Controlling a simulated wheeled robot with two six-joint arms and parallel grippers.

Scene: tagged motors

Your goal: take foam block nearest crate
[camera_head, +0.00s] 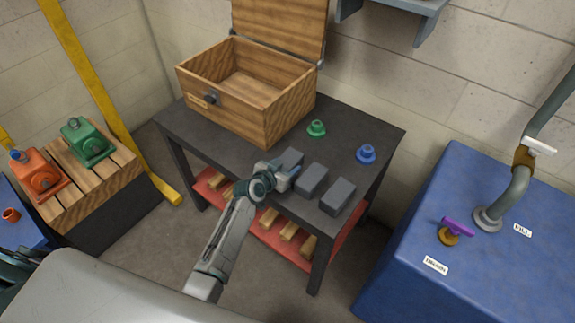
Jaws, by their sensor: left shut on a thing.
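An open wooden crate (249,112) with its lid raised stands at the back of a dark table (213,147). Three grey foam blocks sit in a row at the table's front right. The left foam block (291,158) is nearest the crate. The middle foam block (312,180) and the right foam block (338,196) stand beside it. My left gripper (288,175) is at the left block and shut on it; its fingers partly hide the block's lower part. Whether the block is off the table I cannot tell. My right gripper does not show.
A green knob-shaped piece (317,128) and a blue one (366,154) stand behind the blocks. A red lower shelf (257,226) holds wooden pieces. A blue tank (480,255) with a pipe is at right. Orange and green motors (88,143) sit on a slatted pallet at left.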

